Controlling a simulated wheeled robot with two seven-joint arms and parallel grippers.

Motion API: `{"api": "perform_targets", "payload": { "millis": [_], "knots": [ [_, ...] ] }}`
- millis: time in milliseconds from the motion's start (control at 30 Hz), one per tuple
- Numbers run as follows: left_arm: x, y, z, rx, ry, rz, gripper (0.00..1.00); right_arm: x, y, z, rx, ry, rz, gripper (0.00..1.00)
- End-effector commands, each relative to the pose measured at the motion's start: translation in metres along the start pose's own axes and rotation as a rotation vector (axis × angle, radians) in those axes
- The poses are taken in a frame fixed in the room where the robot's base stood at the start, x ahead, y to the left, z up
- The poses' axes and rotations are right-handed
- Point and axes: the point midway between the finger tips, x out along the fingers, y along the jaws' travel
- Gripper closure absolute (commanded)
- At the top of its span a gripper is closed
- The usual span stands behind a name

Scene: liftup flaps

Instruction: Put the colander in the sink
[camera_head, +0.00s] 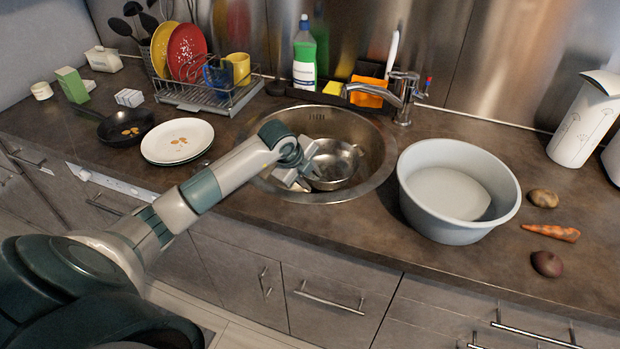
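The metal colander (335,161) is a shiny bowl inside the round steel sink (376,188), at the middle of the counter. It looks tilted, and its left side is partly hidden by my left gripper. My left gripper (300,172) reaches in from the left over the sink and is at the colander's left edge. Its fingers are small and partly hidden, so I cannot tell whether they are closed on the rim. My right gripper is not in view.
A large grey basin (458,190) stands right of the sink, with potatoes and a carrot (552,232) beyond it. The faucet (402,95) stands behind the sink. A white plate (177,141), a pan (125,127) and a dish rack (210,95) are on the left.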

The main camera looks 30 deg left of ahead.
Motion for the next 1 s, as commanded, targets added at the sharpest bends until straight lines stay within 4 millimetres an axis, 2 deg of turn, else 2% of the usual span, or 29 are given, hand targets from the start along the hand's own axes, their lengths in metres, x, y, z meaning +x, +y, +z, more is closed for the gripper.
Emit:
{"api": "perform_targets", "payload": {
  "millis": [267,700,833,1000],
  "knots": [
    [-0.03,0.0,0.001,0.002,-0.001,-0.002,0.7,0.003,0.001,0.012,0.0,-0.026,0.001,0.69],
    [-0.104,-0.001,0.0,0.002,0.0,-0.002,0.7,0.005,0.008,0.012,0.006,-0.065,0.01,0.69],
    [-0.116,-0.001,0.0,0.0,-0.001,-0.001,0.7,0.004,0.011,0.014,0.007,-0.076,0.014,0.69],
    [-0.121,-0.001,0.0,0.0,0.0,0.0,0.7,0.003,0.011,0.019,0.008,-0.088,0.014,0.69]
  ]
}}
